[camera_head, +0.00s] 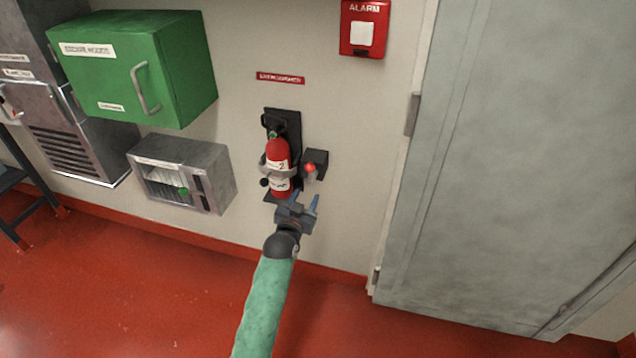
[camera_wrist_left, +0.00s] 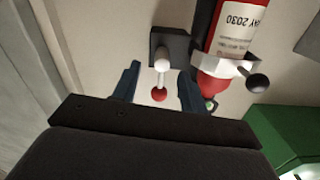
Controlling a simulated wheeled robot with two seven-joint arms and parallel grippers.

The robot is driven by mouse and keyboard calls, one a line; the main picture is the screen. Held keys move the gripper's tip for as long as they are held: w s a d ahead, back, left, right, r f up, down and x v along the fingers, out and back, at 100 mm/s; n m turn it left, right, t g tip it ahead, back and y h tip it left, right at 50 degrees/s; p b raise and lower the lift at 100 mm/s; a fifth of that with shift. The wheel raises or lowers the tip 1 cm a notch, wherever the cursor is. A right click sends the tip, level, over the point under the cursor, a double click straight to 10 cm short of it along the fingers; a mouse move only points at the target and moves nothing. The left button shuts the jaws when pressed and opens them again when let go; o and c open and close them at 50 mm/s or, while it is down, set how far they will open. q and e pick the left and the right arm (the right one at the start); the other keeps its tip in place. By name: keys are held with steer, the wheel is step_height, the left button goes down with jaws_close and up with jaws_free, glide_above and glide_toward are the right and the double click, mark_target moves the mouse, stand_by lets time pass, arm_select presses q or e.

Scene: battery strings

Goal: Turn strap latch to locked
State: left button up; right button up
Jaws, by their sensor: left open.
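A red extinguisher (camera_head: 278,160) stands upright on a black wall bracket (camera_head: 294,125), with a pale strap (camera_head: 291,172) around its lower body. Just right of it, a dark block (camera_head: 316,158) carries the latch lever, which ends in a red ball (camera_head: 310,168). In the left wrist view, the lever's white shaft (camera_wrist_left: 162,68) and red ball (camera_wrist_left: 159,95) show in the gap between my fingers. My left gripper (camera_head: 304,202) is open below the block, its blue fingers pointing up towards it. I cannot tell whether either finger touches the lever. My right gripper is out of view.
A black knob (camera_wrist_left: 258,83) sticks out at the strap, close to the gripper. A grey box (camera_head: 222,165) and a green cabinet (camera_head: 190,75) hang left. A tall grey cabinet (camera_head: 510,160) stands right. The red floor (camera_head: 150,290) is clear below.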

mark_target(309, 184)
arm_select(q)
steer(key=shift+w+a+r, duration=0.2)
steer(key=shift+r, duration=0.1)
steer(key=shift+w+d+r, duration=0.1)
steer(key=shift+w+d, duration=0.1)
steer(key=shift+w, duration=0.1)
steer(key=shift+p+x, duration=0.45)
steer(key=shift+x, duration=3)
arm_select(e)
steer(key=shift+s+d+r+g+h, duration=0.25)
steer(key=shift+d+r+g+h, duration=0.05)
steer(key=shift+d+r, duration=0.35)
arm_select(q)
steer(key=shift+c, duration=0.2)
jaws_close()
